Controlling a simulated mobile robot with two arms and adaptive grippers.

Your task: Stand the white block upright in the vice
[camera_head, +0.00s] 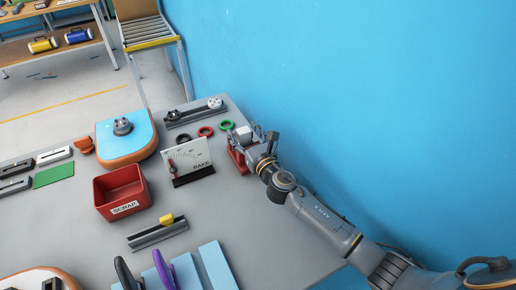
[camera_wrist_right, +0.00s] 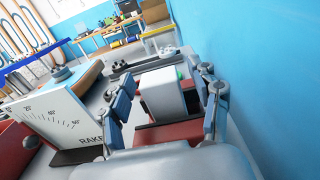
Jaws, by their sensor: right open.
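The white block (camera_wrist_right: 160,92) is between the spread fingers of my right gripper (camera_wrist_right: 166,100) in the right wrist view, with gaps to the fingers. It looks upright, with the red vice (camera_wrist_right: 170,133) just below and around its foot. In the head view the block (camera_head: 242,134) is a small white shape beside my right gripper (camera_head: 250,142), above the red vice (camera_head: 237,159) at the table's right edge. The gripper is open. How deep the block sits between the jaws is hidden. My left gripper is not in view.
A white RAKE gauge board (camera_head: 190,158) stands left of the vice. Red, green and dark rings (camera_head: 205,131) lie behind it. A red SCRAP bin (camera_head: 122,192) is further left. A blue wall (camera_head: 330,90) is close on the right.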

